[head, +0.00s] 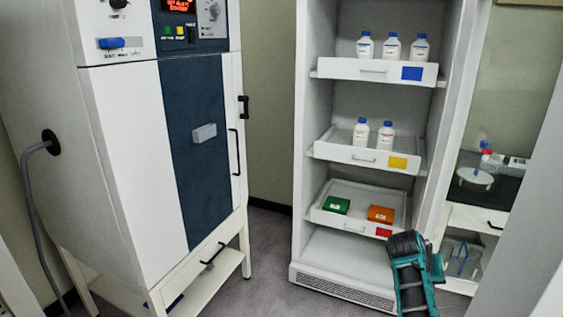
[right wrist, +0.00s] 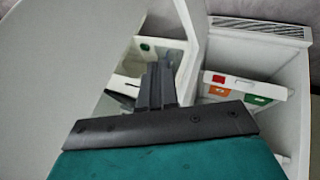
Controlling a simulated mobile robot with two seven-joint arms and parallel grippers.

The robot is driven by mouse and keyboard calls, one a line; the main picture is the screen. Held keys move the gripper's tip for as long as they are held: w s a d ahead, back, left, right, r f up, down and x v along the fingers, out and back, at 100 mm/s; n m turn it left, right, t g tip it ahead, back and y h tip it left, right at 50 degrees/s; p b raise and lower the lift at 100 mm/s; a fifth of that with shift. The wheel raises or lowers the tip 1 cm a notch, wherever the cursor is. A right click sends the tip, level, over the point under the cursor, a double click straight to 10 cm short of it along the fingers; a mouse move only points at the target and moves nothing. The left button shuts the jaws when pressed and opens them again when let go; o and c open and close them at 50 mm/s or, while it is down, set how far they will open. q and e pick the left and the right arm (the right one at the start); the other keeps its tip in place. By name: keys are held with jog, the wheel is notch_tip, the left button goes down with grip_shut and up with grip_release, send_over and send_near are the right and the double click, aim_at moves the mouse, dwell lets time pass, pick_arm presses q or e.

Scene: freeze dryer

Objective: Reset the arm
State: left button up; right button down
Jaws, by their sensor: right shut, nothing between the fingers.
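My right arm (head: 412,278), teal and black, shows in the head view at the lower right, in front of the white open cabinet (head: 301,150). In the right wrist view my right gripper (right wrist: 160,65) has its dark fingers together and empty. They appear in front of the cabinet's lower part and a white drawer unit. I cannot make out the fingertips in the head view. My left gripper is in neither view.
The cabinet's pulled-out trays hold white bottles on the top tray (head: 330,68) and middle tray (head: 330,151), and green (head: 336,205) and orange (head: 380,214) boxes on the bottom one. The freeze dryer (head: 120,150) stands left. Floor (head: 262,260) between is clear.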

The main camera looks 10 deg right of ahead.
jog(key=s+a+f+n+t+y, duration=0.3)
jog(key=s+a+f+n+t, duration=0.35)
jog(key=a+f, duration=0.35)
jog(key=s+a+n+t+y, duration=0.1)
jog(key=s+a+y, duration=0.2)
jog(key=s+a, duration=0.3)
jog(key=s+a+n+t+y, duration=0.1)
jog(key=s+a+y, duration=0.2)
jog(key=s+a, duration=0.3)
jog(key=a, duration=0.4)
jog(key=shift+a+r+t, duration=0.3)
jog(key=shift+r+t, duration=0.05)
jog(key=shift+d+n, duration=0.15)
jog(key=shift+n, duration=0.1)
